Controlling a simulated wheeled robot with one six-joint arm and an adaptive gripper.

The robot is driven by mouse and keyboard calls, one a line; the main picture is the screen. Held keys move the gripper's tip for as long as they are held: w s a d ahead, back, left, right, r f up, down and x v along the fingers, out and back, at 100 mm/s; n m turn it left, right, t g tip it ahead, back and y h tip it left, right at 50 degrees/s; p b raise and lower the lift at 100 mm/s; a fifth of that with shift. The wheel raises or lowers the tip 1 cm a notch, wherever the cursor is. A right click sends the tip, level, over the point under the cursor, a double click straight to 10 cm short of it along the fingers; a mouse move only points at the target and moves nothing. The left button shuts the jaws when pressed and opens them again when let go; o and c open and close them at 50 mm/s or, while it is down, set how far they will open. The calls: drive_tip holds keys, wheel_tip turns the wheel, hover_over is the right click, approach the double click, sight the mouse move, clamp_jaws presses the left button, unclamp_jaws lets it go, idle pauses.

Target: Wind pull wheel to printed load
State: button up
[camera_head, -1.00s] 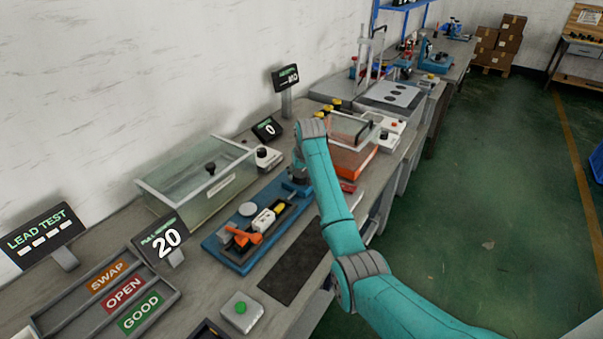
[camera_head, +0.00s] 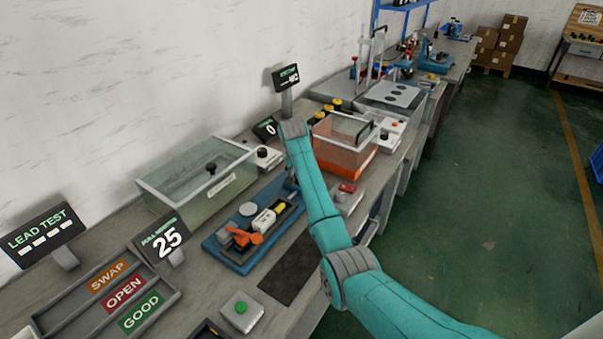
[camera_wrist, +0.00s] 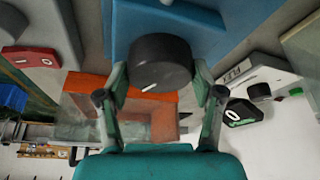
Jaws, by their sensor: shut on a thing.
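The black pull wheel (camera_wrist: 160,62) fills the middle of the wrist view, with a white index mark on its face. My gripper (camera_wrist: 160,80) has one finger on each side of it and is shut on it. In the head view my arm hides the wheel and most of the gripper. The blue pull fixture (camera_head: 240,255) lies on the bench with a white socket (camera_head: 263,219) and an orange clamp (camera_head: 243,237) on it. The pull display (camera_head: 163,240) reads 25. I cannot make out a printed load value.
A glass-lidded tank (camera_head: 197,180) stands behind the fixture. An orange-based clear tank (camera_head: 345,145) stands beyond my arm. A sorting tray (camera_head: 105,292) marked SWAP, OPEN and GOOD and a green button (camera_head: 241,307) are nearer. A dark mat (camera_head: 290,268) lies bare in front.

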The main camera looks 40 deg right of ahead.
drive_tip(key=shift+m, duration=0.4)
drive_tip(key=o, duration=1.2)
drive_tip(key=shift+r, duration=0.1)
drive_tip(key=v, duration=1.1)
drive_tip(key=shift+w+a+r, duration=0.1)
drive_tip(key=shift+a+r, duration=0.1)
drive_tip(key=shift+r, duration=0.2)
drive_tip(key=shift+f, duration=0.1)
